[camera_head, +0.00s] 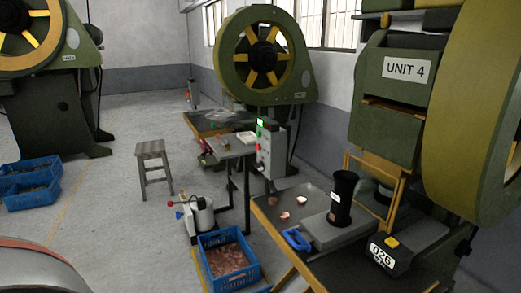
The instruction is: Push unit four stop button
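The unit 4 press (385,150) stands at the right, with a white "UNIT 4" sign (407,69) on its green body. A grey control box (268,150) stands on a post left of this press. It has small red buttons on its faces and a green light (260,122) at its top. A dark box labelled "026" (382,255) with a yellow top piece (392,242) sits at the press table's right. I cannot tell which button is the unit 4 stop. Neither of my grippers shows.
The press table (270,215) carries a black cylinder (342,190), copper pieces (300,200) and a blue tool (296,239). A blue crate of copper pieces (228,262) stands on the floor beside it. A grey stool (153,162) stands farther back. Floor at centre left is clear.

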